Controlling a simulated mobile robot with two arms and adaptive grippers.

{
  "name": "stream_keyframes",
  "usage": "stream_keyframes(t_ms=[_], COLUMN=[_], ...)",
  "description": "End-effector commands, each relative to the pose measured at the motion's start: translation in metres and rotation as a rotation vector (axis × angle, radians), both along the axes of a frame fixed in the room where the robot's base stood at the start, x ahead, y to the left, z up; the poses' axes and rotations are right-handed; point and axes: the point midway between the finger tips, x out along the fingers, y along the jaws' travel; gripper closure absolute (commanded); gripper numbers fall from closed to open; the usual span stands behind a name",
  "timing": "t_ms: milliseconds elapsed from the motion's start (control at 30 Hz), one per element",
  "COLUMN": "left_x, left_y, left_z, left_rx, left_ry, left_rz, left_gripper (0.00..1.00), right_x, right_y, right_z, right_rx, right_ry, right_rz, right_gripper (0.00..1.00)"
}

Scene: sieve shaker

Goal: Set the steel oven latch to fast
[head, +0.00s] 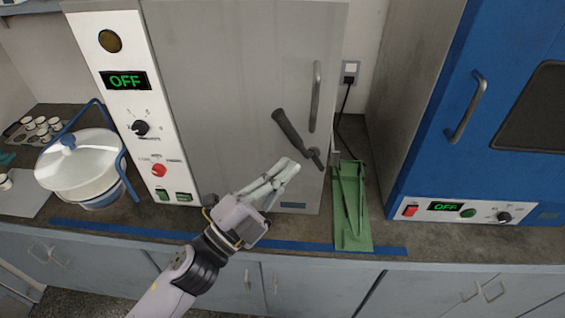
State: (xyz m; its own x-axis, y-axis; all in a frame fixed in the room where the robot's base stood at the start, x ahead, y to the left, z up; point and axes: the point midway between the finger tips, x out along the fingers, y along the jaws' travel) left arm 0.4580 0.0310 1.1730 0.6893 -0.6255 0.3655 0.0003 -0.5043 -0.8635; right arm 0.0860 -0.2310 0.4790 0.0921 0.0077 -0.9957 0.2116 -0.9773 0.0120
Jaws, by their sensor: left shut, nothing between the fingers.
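The steel oven (235,90) stands on the counter in the middle, with a grey door and a white control panel on its left side. Its dark latch lever (288,128) sits on the lower right of the door, tilted up to the left from its pivot. My left gripper (290,167) is shut and empty, just below the latch lever and in front of the door. I cannot tell whether its fingertips touch the lever. A vertical door handle (315,97) is above the pivot. The panel's display (125,80) reads OFF. My right gripper is not in view.
A green tray (352,205) with a long tool lies right of the oven. A blue oven (505,110) stands at the right. A white lidded pot in a blue frame (82,160) stands at the left. Blue tape (130,232) runs along the counter's front.

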Motion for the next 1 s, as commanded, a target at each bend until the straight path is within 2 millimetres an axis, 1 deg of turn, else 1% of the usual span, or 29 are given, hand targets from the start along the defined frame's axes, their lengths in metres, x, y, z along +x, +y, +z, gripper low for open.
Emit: stream_keyframes(t_ms=[33,200,367,400,500,600,733,1000], left_x=[0.008,0.034,0.056,0.059,0.065,0.069,0.071,0.071], left_y=[-0.007,-0.03,-0.051,-0.041,-0.03,-0.022,-0.018,-0.017], left_z=[0.011,0.025,0.036,0.025,0.018,0.014,0.011,0.01], left_rx=[-0.001,-0.001,-0.001,0.001,0.001,0.001,0.0,0.0], left_ry=[-0.003,-0.002,-0.002,0.004,0.004,0.002,0.001,0.001], left_rz=[0.001,0.001,0.001,0.004,0.002,0.002,0.002,0.001], left_gripper=[1.0,1.0,1.0,1.0,1.0,1.0,1.0,1.0], right_x=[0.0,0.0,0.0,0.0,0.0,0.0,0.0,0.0], right_y=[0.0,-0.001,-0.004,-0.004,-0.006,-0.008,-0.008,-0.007], right_z=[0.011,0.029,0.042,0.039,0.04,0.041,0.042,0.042], right_rx=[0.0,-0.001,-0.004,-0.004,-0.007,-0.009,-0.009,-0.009], right_ry=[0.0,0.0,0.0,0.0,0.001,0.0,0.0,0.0], right_rz=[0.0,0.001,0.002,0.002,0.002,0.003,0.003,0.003], right_gripper=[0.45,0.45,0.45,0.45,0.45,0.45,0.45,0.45])
